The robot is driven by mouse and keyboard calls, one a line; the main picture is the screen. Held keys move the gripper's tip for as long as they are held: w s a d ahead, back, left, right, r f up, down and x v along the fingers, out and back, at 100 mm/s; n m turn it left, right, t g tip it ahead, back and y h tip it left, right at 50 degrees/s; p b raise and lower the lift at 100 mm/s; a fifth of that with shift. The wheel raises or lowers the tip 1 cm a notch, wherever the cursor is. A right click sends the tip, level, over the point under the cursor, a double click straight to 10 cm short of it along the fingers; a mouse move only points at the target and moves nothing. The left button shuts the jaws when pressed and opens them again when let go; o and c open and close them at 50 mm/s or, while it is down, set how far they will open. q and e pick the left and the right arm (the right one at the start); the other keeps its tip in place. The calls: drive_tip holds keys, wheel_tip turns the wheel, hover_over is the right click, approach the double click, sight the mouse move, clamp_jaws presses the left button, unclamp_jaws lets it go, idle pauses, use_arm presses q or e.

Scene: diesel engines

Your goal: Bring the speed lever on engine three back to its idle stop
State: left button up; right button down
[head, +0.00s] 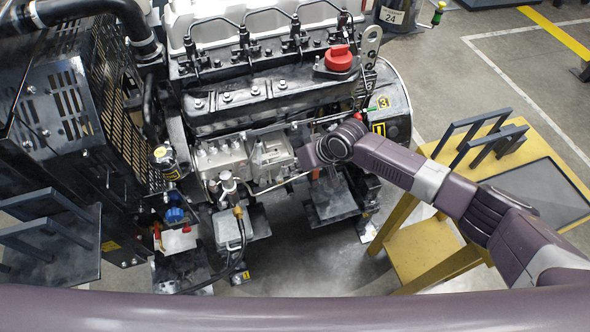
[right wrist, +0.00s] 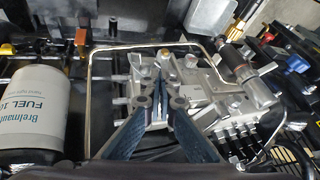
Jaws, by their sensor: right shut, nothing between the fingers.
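Engine three (head: 275,95) fills the upper middle of the head view and has a yellow plate marked 3 (head: 383,102) at its right end. A silver injection pump (head: 222,158) with a governor housing is on its near side. My right gripper (head: 305,156) reaches in from the right beside the housing. In the right wrist view my right gripper (right wrist: 163,78) is shut and empty, its fingertips over the silver pump housing (right wrist: 205,95). I cannot clearly pick out the speed lever; the fingers cover part of the housing. My left gripper is not in view.
A white fuel filter (right wrist: 33,108) stands left in the right wrist view. A thin metal pipe (right wrist: 135,48) loops around the housing. A yellow stand (head: 425,255) is at the right. A black radiator frame (head: 60,90) is at the left. A red cap (head: 339,58) tops the engine.

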drive_tip(key=a+p, duration=0.1)
drive_tip(key=r+h+p, duration=0.1)
drive_tip(key=p, duration=0.1)
drive_tip(key=shift+s+a+r+h, duration=0.2)
drive_tip(key=shift+s+a+h, duration=0.1)
drive_tip(key=shift+s+a, duration=0.1)
drive_tip(key=shift+s+a+n+t+p, duration=0.1)
drive_tip(key=shift+a+n+t+p, duration=0.1)
drive_tip(key=shift+n+t+p, duration=0.15)
drive_tip(key=a, duration=0.1)
drive_tip(key=a+p, duration=0.1)
drive_tip(key=shift+s+a+f, duration=0.3)
drive_tip(key=shift+s+a, duration=0.25)
